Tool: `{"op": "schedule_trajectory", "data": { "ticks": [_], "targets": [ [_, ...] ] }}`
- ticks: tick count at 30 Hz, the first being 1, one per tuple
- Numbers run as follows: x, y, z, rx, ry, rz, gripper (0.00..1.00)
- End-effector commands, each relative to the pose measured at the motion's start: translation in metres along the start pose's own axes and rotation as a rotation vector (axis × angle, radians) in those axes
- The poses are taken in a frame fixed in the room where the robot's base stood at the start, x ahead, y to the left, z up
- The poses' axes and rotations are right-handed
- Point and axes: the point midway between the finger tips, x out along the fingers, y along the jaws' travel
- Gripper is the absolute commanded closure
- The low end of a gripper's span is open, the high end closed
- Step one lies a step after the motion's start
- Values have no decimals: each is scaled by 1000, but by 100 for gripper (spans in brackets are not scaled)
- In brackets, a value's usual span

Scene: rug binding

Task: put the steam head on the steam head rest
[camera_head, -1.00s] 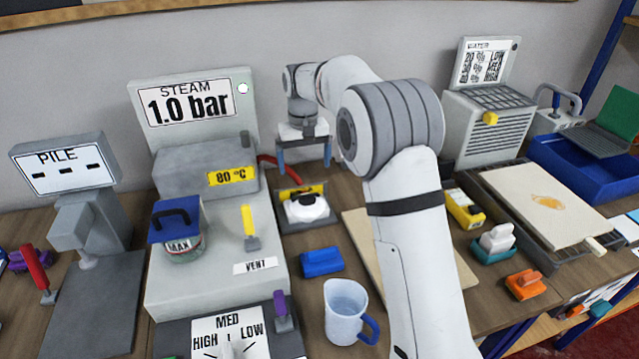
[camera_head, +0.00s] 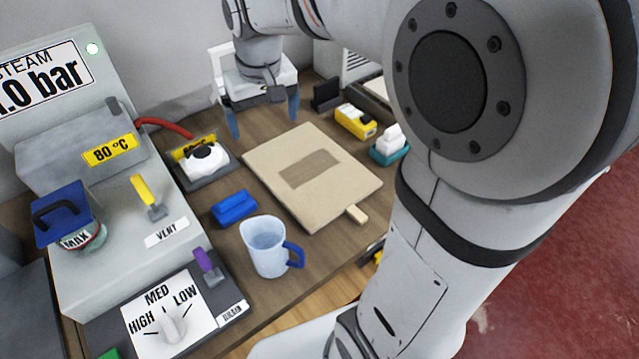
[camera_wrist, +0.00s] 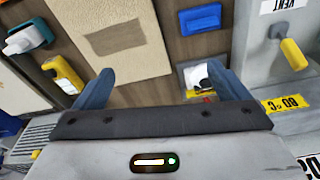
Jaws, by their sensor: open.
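A white block with a black top, which looks like the steam head (camera_head: 206,169), sits on a dark grey base plate with a yellow label, apparently the steam head rest (camera_head: 226,172). A red hose leads from the steam unit toward it. In the wrist view the white head (camera_wrist: 194,78) is partly hidden by the finger on the right. My gripper (camera_head: 263,120) is open and empty, with blue fingers pointing down, above the back of the table, to the right of and behind the rest. It also shows in the wrist view (camera_wrist: 158,82).
The steam unit (camera_head: 110,215) with levers and a blue-lidded jar (camera_head: 85,236) stands left. A yellow tool (camera_head: 355,121) and a teal-based white tool (camera_head: 390,145) are right.

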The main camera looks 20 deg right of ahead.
Motion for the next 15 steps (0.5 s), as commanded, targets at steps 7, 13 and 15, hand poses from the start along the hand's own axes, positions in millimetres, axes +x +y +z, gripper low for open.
{"op": "schedule_trajectory", "data": {
  "ticks": [7,13,15],
  "targets": [
    [-1,23,88,59,57,13,6],
    [11,32,143,96,90,22,6],
    [15,33,154,103,98,24,6]
  ]
}}
